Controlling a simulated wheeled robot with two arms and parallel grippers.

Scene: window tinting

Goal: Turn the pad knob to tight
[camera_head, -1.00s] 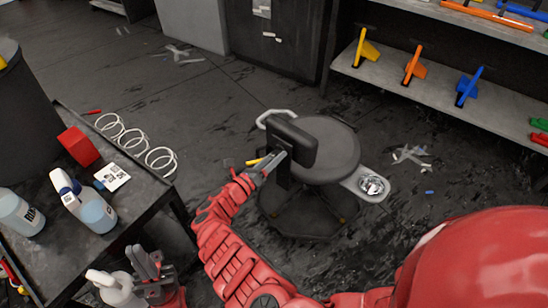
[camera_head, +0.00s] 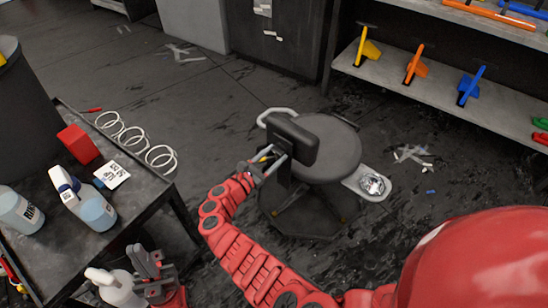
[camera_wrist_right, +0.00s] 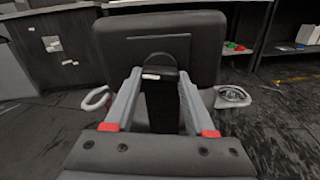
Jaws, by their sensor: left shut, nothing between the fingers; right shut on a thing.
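The rolling stool has a round black seat (camera_head: 328,150) and an upright black pad (camera_head: 293,139) on its near-left side. My right gripper (camera_head: 279,158) reaches to the back of the pad. In the right wrist view its two grey fingers (camera_wrist_right: 158,85) are shut on a dark upright part below the pad's middle, apparently the pad knob (camera_wrist_right: 158,105). The knob's outline and any tight mark cannot be made out. The pad also fills the top of the wrist view (camera_wrist_right: 205,45). My left gripper (camera_head: 148,262) is shut and empty, low at the left beside a white spray bottle (camera_head: 118,290).
A dark cart (camera_head: 150,190) at the left bears spray bottles, a red block (camera_head: 78,145) and white rings (camera_head: 160,158). A shelf (camera_head: 440,95) with coloured tools stands at the back right. Scraps (camera_head: 412,154) lie on the floor, which is otherwise open behind the stool.

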